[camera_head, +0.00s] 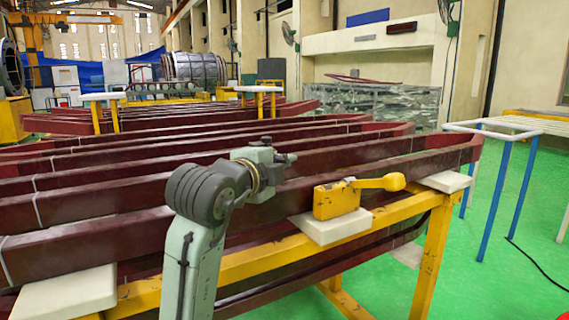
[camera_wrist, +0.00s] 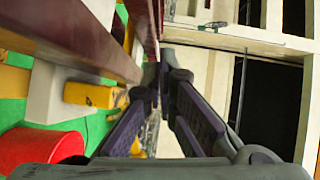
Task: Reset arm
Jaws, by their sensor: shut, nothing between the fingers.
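My gripper (camera_head: 287,158) is at the end of my grey-green arm, just above the dark red coil bars (camera_head: 340,185) in the head view. In the wrist view its two dark fingers (camera_wrist: 155,88) meet at the tips. They are shut with nothing between them. A yellow box with a knob-ended lever (camera_head: 336,200) sits on a white pad (camera_head: 330,227) to the right of and below the gripper, apart from it. A yellow block (camera_wrist: 93,95) shows left of the fingers in the wrist view, near a dark red bar (camera_wrist: 85,40).
A yellow frame (camera_head: 430,262) carries the bars on white pads. A white-topped table with blue legs (camera_head: 530,165) stands at the right. The green floor (camera_head: 500,265) is mostly clear there, with a black cable. A red round object (camera_wrist: 35,150) lies at the lower left of the wrist view.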

